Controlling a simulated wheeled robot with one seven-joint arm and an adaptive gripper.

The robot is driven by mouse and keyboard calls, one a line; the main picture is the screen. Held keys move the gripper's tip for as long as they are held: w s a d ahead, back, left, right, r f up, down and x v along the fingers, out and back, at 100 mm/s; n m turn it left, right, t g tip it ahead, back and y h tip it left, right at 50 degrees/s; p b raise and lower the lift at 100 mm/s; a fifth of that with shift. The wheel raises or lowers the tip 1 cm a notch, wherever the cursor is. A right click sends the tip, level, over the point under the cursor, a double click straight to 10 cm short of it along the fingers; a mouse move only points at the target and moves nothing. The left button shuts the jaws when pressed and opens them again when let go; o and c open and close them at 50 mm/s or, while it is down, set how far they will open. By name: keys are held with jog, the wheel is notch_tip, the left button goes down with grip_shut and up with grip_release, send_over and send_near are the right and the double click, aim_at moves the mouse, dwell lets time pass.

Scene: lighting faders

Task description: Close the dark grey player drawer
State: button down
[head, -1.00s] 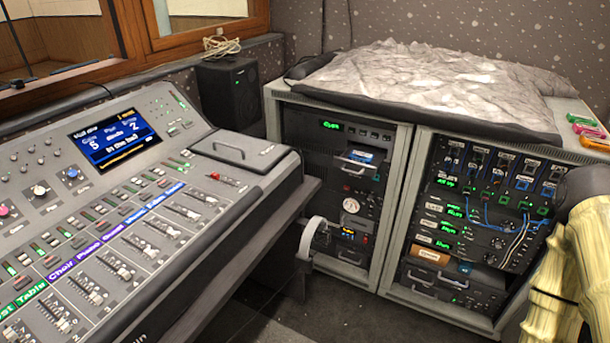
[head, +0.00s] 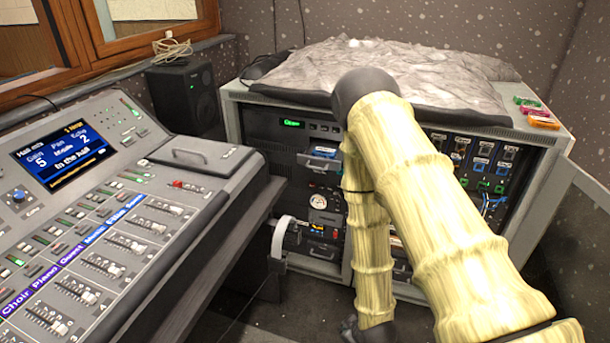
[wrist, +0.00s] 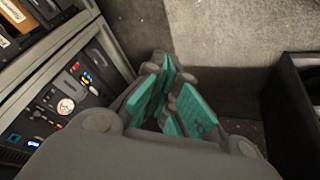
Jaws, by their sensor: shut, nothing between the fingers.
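The dark grey player drawer (head: 320,162) stands partly out of the left equipment rack in the head view, with a handle on its front and something blue inside. My arm passes close to its right side and hides part of the rack there. My gripper (wrist: 176,98) shows in the wrist view with teal finger pads, shut and empty above the grey floor. It is low in front of the racks, apart from the drawer. I cannot make out the drawer in the wrist view.
The mixing desk (head: 110,220) fills the left. A speaker (head: 186,97) stands behind it. A grey crumpled cover (head: 440,62) lies on the racks. A white curved strip (head: 279,243) sticks out near the left rack.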

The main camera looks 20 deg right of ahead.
jog(key=w+d+r+n+t+y+b, duration=0.25)
jog(key=w+r+n+t, duration=0.9)
jog(key=w+r, duration=1.75)
jog(key=w+f+n+g+p, duration=0.1)
jog(key=w+f+n+p, duration=0.1)
jog(key=w, duration=1.2)
jog(key=shift+a+f+y, duration=0.2)
jog(key=shift+f+y, duration=0.15)
jog(key=shift+f, duration=0.1)
jog(key=shift+w, duration=0.1)
